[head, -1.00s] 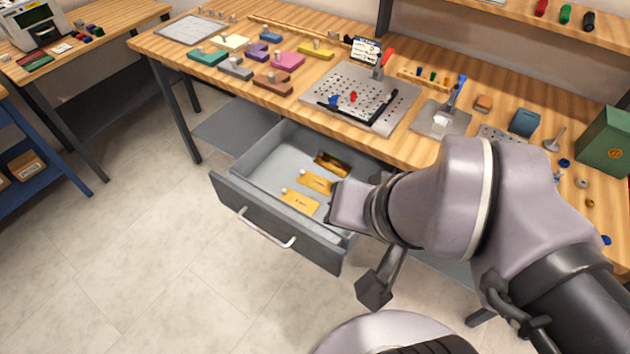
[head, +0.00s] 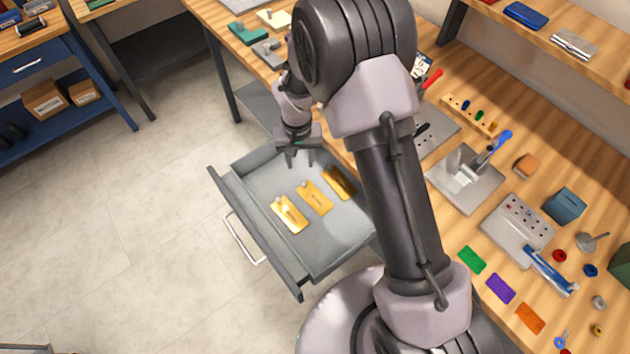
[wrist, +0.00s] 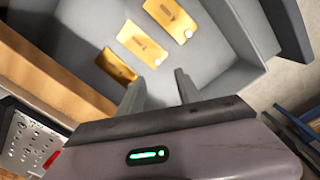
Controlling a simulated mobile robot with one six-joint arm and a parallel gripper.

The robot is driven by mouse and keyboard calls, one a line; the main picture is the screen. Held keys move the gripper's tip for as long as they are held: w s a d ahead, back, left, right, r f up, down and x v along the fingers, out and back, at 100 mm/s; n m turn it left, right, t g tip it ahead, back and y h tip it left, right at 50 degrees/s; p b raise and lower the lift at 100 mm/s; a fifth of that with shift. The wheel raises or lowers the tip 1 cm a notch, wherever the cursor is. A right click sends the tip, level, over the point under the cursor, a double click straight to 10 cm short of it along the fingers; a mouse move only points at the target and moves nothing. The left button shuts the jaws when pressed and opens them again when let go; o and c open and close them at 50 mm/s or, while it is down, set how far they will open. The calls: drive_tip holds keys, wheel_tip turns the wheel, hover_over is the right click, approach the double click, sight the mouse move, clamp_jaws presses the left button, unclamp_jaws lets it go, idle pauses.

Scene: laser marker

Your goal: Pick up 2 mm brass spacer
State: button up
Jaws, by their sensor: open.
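Three brass spacers lie side by side in the open grey drawer (head: 262,180): a front one (head: 290,214), a middle one (head: 316,197) and a back one (head: 339,182) nearest the bench.
The wooden bench top (head: 455,235) runs beside the drawer, holding a metal fixture (head: 465,180) with a blue-handled clamp and several small parts. The drawer walls stand around the spacers. The drawer floor near my gripper is bare, and the floor (head: 150,240) in front is clear.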

drive_tip(key=b, duration=0.2)
hover_over(304, 183)
drive_tip(key=f, duration=0.8)
drive_tip(key=shift+s+a, duration=0.35)
drive_tip(key=f+b, duration=0.1)
drive_tip(key=f, duration=0.2)
drive_tip(key=f+b, duration=0.1)
drive_tip(key=f, duration=0.1)
drive_tip(key=shift+w+d+f+b, duration=0.15)
drive_tip(key=shift+w+d+b, duration=0.15)
drive_tip(key=shift+b, duration=0.05)
clamp_jaws()
